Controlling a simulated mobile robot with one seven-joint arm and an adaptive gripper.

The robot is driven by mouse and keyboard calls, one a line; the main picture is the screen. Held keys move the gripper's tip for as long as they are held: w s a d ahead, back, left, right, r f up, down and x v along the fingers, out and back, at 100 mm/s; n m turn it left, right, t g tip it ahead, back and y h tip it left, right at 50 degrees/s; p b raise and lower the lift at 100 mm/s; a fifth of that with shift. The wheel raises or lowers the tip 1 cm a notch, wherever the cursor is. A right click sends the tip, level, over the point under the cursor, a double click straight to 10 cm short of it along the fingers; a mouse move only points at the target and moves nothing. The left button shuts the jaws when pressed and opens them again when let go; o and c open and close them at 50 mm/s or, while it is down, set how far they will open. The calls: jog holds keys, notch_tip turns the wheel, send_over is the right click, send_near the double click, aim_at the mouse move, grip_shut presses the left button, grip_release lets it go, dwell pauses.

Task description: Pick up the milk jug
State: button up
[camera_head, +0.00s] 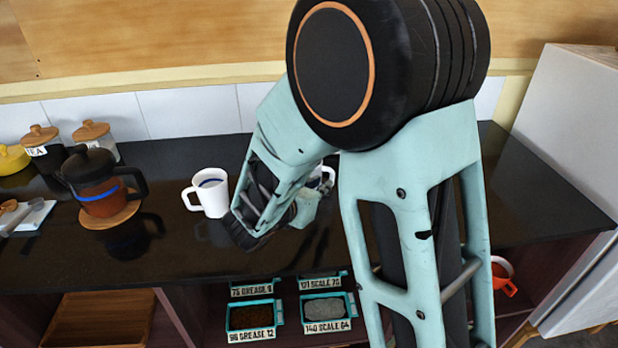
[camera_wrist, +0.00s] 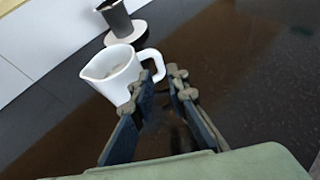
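In the wrist view, a white milk jug (camera_wrist: 112,70) stands upright on the dark counter, with its spout to the left and its handle to the right. My gripper (camera_wrist: 156,92) is open. Its two fingers point at the handle, which shows just beyond and between the fingertips; contact cannot be told. In the head view, my arm hides most of a white vessel (camera_head: 327,173), which looks like the same jug. My fingers are hidden or unclear there.
A white mug (camera_head: 212,194) stands left of my arm. A dark cup (camera_wrist: 116,17) on a pale coaster (camera_wrist: 126,33) is behind the jug. Labelled bins (camera_head: 330,309) sit below the counter.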

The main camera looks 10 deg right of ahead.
aim_at(331, 177)
jog(key=x, duration=0.6)
jog(key=shift+w+f, duration=0.2)
grip_shut()
jog(key=shift+r, duration=0.25)
